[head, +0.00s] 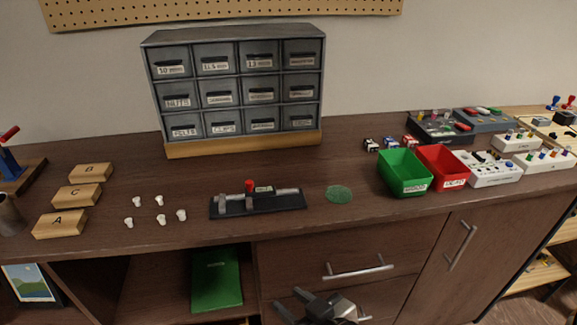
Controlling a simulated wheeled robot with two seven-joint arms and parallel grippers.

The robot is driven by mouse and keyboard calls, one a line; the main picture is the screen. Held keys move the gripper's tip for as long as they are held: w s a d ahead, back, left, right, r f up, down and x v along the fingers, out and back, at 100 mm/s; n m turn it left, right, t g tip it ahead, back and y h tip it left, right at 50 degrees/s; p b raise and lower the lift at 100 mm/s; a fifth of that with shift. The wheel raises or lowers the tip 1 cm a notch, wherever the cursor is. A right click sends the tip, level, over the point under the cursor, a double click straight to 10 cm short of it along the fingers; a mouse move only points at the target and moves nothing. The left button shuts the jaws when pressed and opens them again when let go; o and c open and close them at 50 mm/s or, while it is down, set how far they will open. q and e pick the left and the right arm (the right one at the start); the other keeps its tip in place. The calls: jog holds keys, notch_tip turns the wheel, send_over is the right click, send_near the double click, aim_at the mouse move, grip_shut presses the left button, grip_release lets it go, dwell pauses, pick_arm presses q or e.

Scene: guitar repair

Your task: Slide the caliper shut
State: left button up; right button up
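The caliper (275,192) lies on a black tray (290,207) near the front of the brown workbench. It has a grey jaw at its left end and a sliding part with a red knob (249,185) and a small display to the right of it. A gap shows between the left jaw and the sliding part. My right gripper (284,298) is low at the bottom of the head view, in front of the drawers and below the bench top. Its two fingers are apart with nothing between them. My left gripper is out of view.
Several white pegs (160,201) and wooden blocks lettered A (60,224), B and C lie left of the tray. A green round patch (339,194) and green (404,174) and red (443,167) bins are to the right. A drawer cabinet (238,85) stands behind.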

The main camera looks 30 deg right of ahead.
aim_at(251, 185)
jog(key=w+d+r+t+p, duration=0.1)
jog(key=w+d+r+t, duration=0.15)
jog(key=r, duration=0.45)
jog(key=w+d+r+t, duration=0.1)
jog(key=w+r+t, duration=0.1)
jog(key=w+r, duration=0.3)
jog(key=w+a, duration=0.1)
jog(key=w, duration=0.3)
jog(key=w+a, duration=0.1)
jog(key=w, duration=0.3)
jog(key=w+a+p, duration=0.1)
jog(key=w, duration=0.3)
jog(key=shift+w+r, duration=0.25)
jog(key=shift+r, duration=0.1)
jog(key=shift+w+a, duration=0.1)
jog(key=shift+w, duration=0.45)
grip_shut()
